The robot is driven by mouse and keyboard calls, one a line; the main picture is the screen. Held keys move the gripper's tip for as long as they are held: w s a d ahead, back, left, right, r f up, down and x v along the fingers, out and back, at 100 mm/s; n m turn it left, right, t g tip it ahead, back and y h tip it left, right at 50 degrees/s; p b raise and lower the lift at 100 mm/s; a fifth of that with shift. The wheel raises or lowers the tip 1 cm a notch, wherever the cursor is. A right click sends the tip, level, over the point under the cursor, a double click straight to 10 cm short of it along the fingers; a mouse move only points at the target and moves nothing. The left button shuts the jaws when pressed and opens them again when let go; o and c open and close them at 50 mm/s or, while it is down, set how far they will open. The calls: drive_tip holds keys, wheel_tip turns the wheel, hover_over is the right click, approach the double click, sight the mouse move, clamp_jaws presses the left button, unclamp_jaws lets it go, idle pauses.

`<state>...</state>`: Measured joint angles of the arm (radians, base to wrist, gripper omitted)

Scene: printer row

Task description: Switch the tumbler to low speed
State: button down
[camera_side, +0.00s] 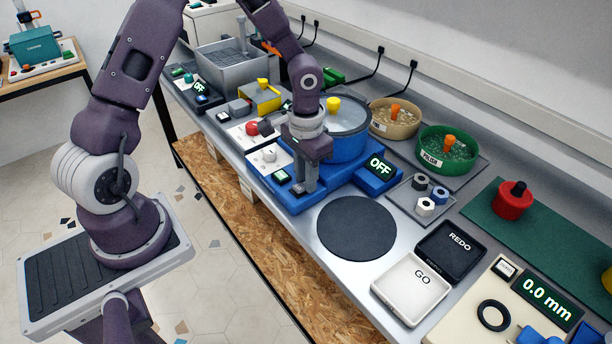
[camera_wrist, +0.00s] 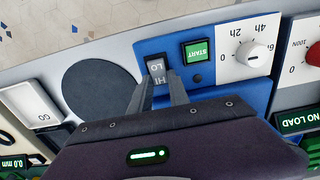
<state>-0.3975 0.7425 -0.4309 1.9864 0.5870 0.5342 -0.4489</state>
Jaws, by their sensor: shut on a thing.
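The tumbler (camera_side: 346,148) is a blue machine with a round drum and a yellow knob on its lid. Its display (camera_side: 380,167) reads OFF. In the wrist view, its grey speed switch (camera_wrist: 155,68), marked LO and HI, sits beside the green START button (camera_wrist: 197,52) and a white timer dial (camera_wrist: 245,54). My gripper (camera_side: 305,190) is down at the front of the tumbler's base. In the wrist view my gripper (camera_wrist: 161,77) has its fingers on either side of the switch, shut on it. The fingers hide the switch in the side view, and its tilt is unclear.
A dark round mat (camera_side: 357,228) lies bare right of the tumbler. A grey tray (camera_side: 408,200) with hex pieces, a green bowl (camera_side: 447,150) and a tan bowl (camera_side: 394,117) stand nearby. White GO (camera_side: 411,287) and black REDO (camera_side: 452,250) pads are farther right.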

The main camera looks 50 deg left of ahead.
sight(293, 195)
drive_tip(key=t, duration=0.1)
drive_tip(key=s+t, duration=0.1)
drive_tip(key=t, duration=0.1)
drive_tip(key=shift+s, duration=0.1)
drive_tip(key=shift+t, duration=0.5)
drive_tip(key=shift+r, duration=0.1)
drive_tip(key=c, duration=1.2)
unclamp_jaws()
drive_tip(key=shift+c, duration=0.2)
drive_tip(key=shift+r, duration=0.15)
drive_tip(key=v, duration=0.7)
